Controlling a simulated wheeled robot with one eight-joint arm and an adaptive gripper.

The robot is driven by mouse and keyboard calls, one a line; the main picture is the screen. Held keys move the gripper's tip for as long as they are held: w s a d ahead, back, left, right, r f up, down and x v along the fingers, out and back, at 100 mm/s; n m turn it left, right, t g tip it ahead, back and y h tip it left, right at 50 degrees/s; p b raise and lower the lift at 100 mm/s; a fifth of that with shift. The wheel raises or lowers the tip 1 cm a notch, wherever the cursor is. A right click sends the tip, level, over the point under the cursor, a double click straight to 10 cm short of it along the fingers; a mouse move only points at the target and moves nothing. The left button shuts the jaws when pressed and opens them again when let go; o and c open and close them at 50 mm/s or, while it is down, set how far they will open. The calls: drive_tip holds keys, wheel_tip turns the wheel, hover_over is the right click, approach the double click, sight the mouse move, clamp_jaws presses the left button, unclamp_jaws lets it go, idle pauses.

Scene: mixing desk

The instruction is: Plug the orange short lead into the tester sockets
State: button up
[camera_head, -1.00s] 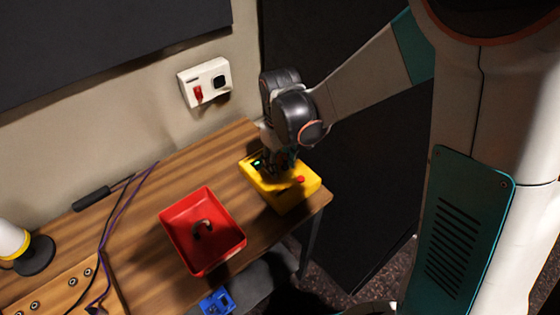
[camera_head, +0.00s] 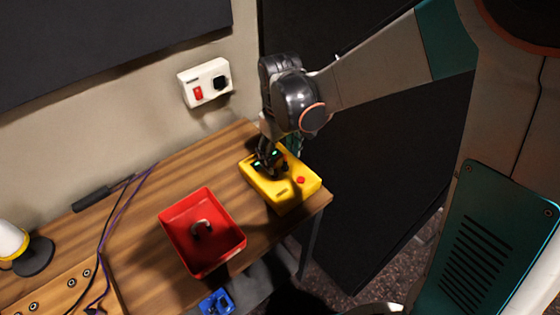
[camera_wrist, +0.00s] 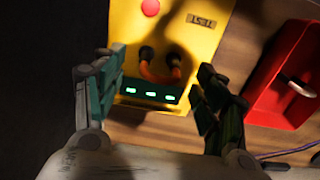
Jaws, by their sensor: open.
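The yellow tester (camera_head: 294,193) stands at the right end of the desk. In the wrist view the tester (camera_wrist: 200,42) shows a red button and a row of three lit green lights. The short orange lead (camera_wrist: 158,77) is bent in a U on the tester's face. Its dark plug ends sit at the sockets (camera_wrist: 147,53); shadow hides how deep they go. My gripper (camera_wrist: 160,82) is open, with one finger on each side of the lead and apart from it. In the head view my gripper (camera_head: 268,158) is over the tester's far end and hides the lead.
A red tray (camera_head: 170,228) with a small grey curved item (camera_head: 203,229) stands left of the tester. A white wall box (camera_head: 205,82) with a red switch is behind. Dark cables (camera_head: 120,205) lie at the left. A blue item (camera_head: 216,301) is at the front.

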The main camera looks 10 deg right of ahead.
drive_tip(key=shift+r, duration=1.9)
